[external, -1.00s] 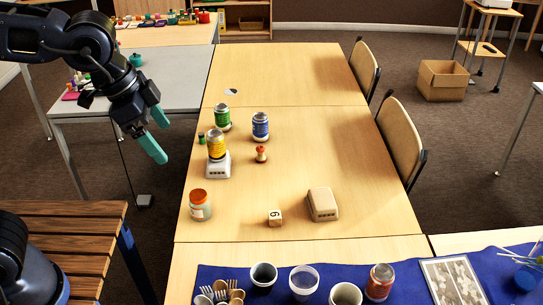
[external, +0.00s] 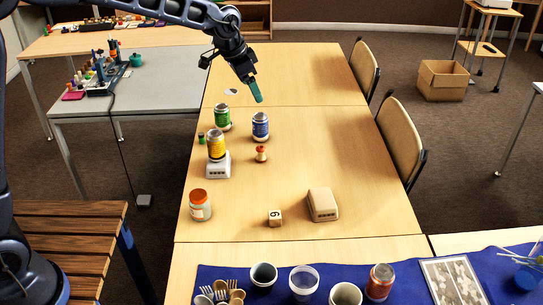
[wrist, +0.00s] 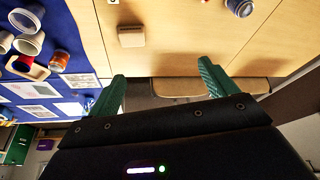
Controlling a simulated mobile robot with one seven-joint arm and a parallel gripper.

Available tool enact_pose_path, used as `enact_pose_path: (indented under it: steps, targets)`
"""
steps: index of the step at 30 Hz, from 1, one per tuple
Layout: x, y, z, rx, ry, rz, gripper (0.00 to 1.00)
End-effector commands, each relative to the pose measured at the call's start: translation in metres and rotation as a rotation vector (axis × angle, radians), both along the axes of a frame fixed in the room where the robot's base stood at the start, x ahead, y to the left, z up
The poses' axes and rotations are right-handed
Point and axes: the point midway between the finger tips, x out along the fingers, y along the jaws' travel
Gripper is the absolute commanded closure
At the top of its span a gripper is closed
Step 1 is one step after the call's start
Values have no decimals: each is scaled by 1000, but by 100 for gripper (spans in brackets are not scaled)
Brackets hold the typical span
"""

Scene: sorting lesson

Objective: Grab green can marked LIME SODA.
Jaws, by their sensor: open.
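A green can (external: 222,117) stands upright on the wooden table, towards its left edge in the external view. Its label is too small to read. My gripper (external: 258,98) is above the table, to the right of the green can and near the blue can in the picture, with its fingers pointing down. It is clear of the cans. In the wrist view my gripper (wrist: 163,84) shows two green fingers spread wide with nothing between them. I cannot make out the green can in the wrist view.
A blue can (external: 260,126) stands right of the green can. A small green item (external: 201,138), a stamp-like piece (external: 261,154), an orange-lidded jar (external: 200,206) and a beige box (external: 322,204) are nearby. The far tabletop is mostly clear.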

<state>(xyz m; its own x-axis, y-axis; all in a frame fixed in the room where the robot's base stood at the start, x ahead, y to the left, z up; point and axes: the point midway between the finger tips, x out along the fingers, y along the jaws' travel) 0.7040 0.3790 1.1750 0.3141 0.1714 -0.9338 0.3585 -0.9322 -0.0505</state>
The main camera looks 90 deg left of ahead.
Motion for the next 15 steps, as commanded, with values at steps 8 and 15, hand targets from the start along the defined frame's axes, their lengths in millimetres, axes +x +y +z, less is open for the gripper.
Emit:
enact_pose_path:
  steps: [8,15]
  targets:
    - [-12,127,-66,-13,-6,79,15]
    - [-45,230,-131,-22,-17,148,15]
